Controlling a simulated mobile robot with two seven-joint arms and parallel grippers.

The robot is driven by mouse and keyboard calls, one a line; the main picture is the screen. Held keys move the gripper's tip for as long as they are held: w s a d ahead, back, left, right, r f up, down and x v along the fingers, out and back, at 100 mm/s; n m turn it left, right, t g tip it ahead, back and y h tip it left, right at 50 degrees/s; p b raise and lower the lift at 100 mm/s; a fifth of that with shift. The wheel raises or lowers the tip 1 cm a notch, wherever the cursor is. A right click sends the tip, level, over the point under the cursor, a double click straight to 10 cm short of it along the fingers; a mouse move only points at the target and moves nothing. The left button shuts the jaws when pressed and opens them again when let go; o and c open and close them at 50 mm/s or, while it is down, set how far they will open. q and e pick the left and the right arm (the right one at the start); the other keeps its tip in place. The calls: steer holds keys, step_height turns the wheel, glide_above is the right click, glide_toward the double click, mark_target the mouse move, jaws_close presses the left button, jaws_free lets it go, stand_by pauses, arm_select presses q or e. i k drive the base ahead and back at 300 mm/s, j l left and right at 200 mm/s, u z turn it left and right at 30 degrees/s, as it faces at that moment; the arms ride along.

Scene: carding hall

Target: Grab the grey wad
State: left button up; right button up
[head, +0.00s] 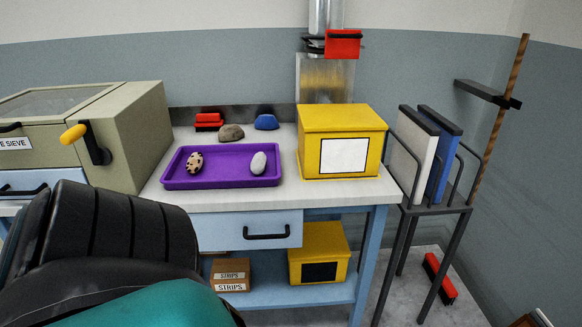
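A light grey wad (258,163) lies in the right part of a shallow purple tray (222,183) on the bench. A pinkish wad with dark spots (195,163) lies in the left part of the same tray. A brownish-grey lump (230,132) sits on the bench just behind the tray, outside it. Neither of my grippers shows in the head view.
A yellow box (341,117) with a white label stands right of the tray. A beige sieve machine (126,139) with a yellow-handled crank stands left. Behind the tray are a blue lump (266,122) and a red item (208,120). A rack (436,208) holds panels at right.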

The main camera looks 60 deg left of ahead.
mark_target(258, 162)
steer(key=u, duration=2.1)
